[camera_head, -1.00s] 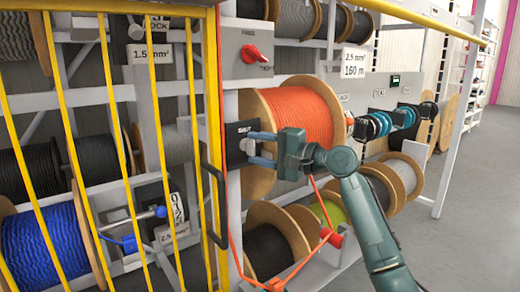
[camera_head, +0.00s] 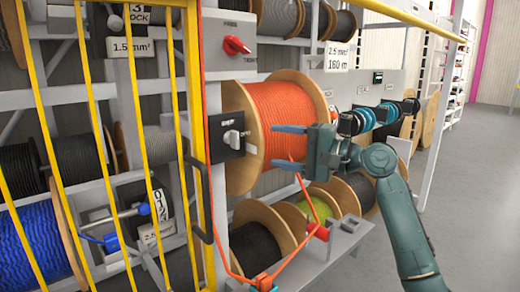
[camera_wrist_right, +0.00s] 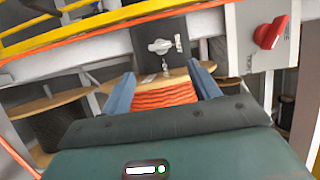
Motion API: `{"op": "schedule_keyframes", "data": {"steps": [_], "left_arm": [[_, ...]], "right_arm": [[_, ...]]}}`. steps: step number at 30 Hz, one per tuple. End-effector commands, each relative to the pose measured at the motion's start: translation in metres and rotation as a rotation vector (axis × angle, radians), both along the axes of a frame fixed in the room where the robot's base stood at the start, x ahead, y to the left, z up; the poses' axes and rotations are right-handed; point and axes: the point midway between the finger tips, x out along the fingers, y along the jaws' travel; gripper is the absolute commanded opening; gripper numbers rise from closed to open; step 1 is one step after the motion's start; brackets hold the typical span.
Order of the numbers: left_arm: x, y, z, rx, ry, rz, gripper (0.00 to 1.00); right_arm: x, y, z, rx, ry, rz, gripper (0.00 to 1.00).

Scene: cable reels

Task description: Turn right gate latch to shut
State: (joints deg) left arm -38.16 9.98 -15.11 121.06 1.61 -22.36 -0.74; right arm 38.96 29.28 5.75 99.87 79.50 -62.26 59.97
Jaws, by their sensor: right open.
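The gate latch is a pale silver knob (camera_head: 232,139) on a black plate with small white lettering, fixed to a grey post beside the yellow gate (camera_head: 190,95). It also shows in the right wrist view (camera_wrist_right: 162,46), its handle lying roughly crosswise there. My right gripper (camera_head: 277,147) is open and empty, in front of the orange cable reel (camera_head: 290,110). Its blue fingers point at the latch and stand apart from it, to its right in the head view. The wrist view shows both fingers (camera_wrist_right: 160,85) spread, with the latch beyond them. My left gripper is out of view.
A grey box with a red rotary switch (camera_head: 237,45) sits above the latch. Reels crowd the shelves. Open floor (camera_head: 470,200) lies at right.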

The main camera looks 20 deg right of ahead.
Motion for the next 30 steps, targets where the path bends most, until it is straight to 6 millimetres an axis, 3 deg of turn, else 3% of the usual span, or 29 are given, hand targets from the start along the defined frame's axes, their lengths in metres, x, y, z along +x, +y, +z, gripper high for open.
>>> {"op": "schedule_keyframes", "data": {"steps": [9, 25, 28, 30], "left_arm": [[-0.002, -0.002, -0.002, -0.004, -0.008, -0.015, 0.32], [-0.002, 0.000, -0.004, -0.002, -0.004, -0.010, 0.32], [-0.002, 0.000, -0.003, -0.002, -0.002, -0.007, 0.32], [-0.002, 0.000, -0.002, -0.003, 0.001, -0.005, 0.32]], "right_arm": [[-0.024, -0.022, 0.000, -0.001, 0.000, 0.001, 0.61], [-0.024, -0.022, -0.001, -0.003, 0.001, 0.000, 0.61], [-0.020, -0.018, -0.021, -0.033, 0.011, -0.019, 0.61], [-0.014, -0.013, -0.050, -0.086, 0.020, -0.049, 0.61]]}}
